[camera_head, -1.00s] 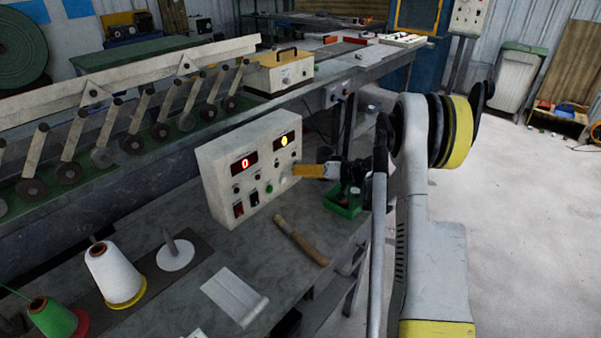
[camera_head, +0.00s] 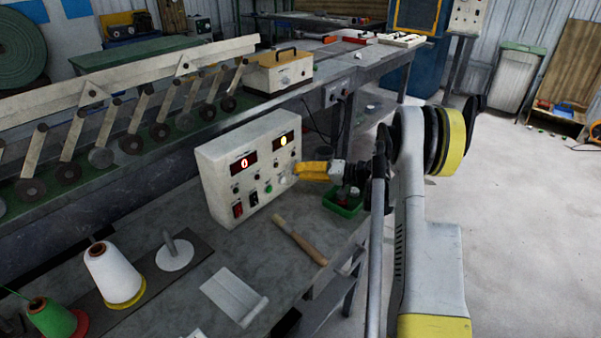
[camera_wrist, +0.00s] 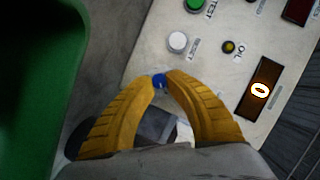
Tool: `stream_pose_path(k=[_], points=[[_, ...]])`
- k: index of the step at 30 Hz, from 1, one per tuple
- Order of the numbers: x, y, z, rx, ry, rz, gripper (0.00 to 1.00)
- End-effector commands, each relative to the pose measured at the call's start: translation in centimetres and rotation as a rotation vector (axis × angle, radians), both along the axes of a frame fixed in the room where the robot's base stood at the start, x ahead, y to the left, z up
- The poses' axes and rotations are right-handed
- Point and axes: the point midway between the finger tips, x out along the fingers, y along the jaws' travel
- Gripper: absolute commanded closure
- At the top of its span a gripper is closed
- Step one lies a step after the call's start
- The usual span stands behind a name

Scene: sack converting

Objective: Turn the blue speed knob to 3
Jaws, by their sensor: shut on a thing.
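The blue speed knob (camera_wrist: 159,81) sits on the face of a beige control box, seen in the wrist view. My gripper (camera_wrist: 160,78) has its two yellow fingers closed on the knob from both sides. The knob's pointer and scale are mostly hidden by the fingers. In the head view my gripper (camera_head: 299,170) reaches the right part of the control box (camera_head: 222,159). A yellow display (camera_wrist: 260,90) shows a 0; a red display (camera_head: 245,162) also shows a 0.
A white button (camera_wrist: 178,41) and a small amber lamp (camera_wrist: 229,47) are close to the fingers. A green bin (camera_head: 343,203) stands beside the box, below my gripper. A wooden-handled brush (camera_head: 299,241) lies on the bench in front.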

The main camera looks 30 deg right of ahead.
Motion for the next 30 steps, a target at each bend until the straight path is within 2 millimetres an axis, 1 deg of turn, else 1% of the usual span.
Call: stream_pose_path(k=[4,5,6,7,16,19,23,30], points=[[0.0,0.1,0.1,0.001,-0.001,0.001,1.0],[0.0,0.1,0.1,0.001,-0.001,0.001,0.78],[0.0,0.1,0.1,0.001,-0.001,0.001,0.65],[0.0,0.1,0.1,0.001,-0.001,0.001,0.59],[0.0,0.0,0.1,-0.001,-0.001,-0.001,0.59],[-0.6,-0.5,0.2,0.0,0.0,-0.002,0.59],[-2.3,-1.9,0.8,0.0,0.0,-0.005,0.59],[-6.4,-5.1,2.1,0.0,-0.001,-0.003,0.59]])
